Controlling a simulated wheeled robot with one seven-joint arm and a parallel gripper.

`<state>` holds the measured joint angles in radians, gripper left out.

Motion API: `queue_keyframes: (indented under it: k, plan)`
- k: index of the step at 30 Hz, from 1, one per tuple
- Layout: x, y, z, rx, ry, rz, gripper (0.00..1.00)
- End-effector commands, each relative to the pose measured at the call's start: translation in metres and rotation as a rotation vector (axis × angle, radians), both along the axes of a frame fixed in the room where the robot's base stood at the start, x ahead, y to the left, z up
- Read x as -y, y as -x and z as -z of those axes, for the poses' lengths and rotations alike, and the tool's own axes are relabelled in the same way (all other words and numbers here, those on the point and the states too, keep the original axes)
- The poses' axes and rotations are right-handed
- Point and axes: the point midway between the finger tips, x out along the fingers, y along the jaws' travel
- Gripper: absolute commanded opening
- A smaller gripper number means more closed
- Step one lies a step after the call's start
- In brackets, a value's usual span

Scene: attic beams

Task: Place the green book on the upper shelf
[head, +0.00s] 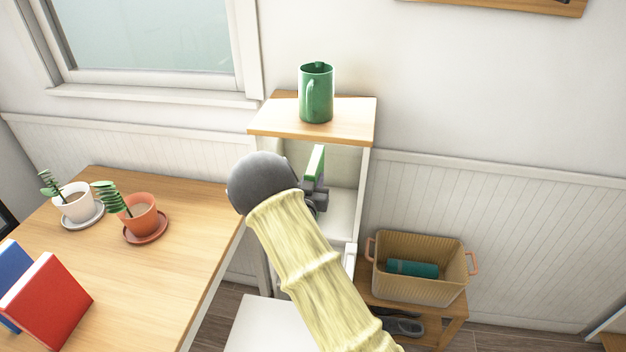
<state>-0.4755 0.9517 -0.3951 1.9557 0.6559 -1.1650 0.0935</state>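My gripper (317,186) is shut on the green book (316,163), whose narrow green and white upper part stands above the fingers. The rest of the book is hidden by my gripper and arm. The book is upright in front of the open upper compartment of a narrow white shelf unit (367,175) with a wooden top (351,117). A pale board (343,222) shows inside the unit, below the book. I cannot tell whether the book touches the unit.
A green mug (316,95) stands on the unit's top. The wooden table (190,220) at left holds two potted plants (75,203) (140,215), a red book (48,303) and a blue book (12,270). A basket (425,291) with a teal roll stands on a low bench at right.

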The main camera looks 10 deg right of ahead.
Motion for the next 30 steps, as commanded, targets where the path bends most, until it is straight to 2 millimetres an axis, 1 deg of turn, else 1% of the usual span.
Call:
queue_keyframes:
  k: [3, 4, 6, 7, 15, 19, 20, 23, 26, 30]
  plan:
    - [0.000, 0.000, 0.003, 0.003, 0.000, 0.000, 0.00]
    - [0.000, 0.000, 0.003, 0.000, 0.000, 0.000, 0.33]
    - [0.000, 0.000, 0.003, -0.001, 0.000, 0.000, 0.47]
    - [0.000, 0.000, 0.003, -0.001, 0.000, 0.000, 0.51]
    - [0.000, 0.000, 0.002, -0.001, 0.000, 0.000, 0.51]
    - [0.000, 0.000, -0.002, -0.001, 0.000, 0.000, 0.51]
    - [-0.002, 0.002, 0.000, -0.002, -0.001, -0.001, 0.51]
    - [-0.007, 0.014, 0.002, -0.004, -0.002, -0.001, 0.51]
    - [-0.013, 0.030, 0.002, -0.004, -0.002, -0.002, 0.51]
    - [-0.024, 0.056, 0.002, -0.003, 0.000, -0.002, 0.51]
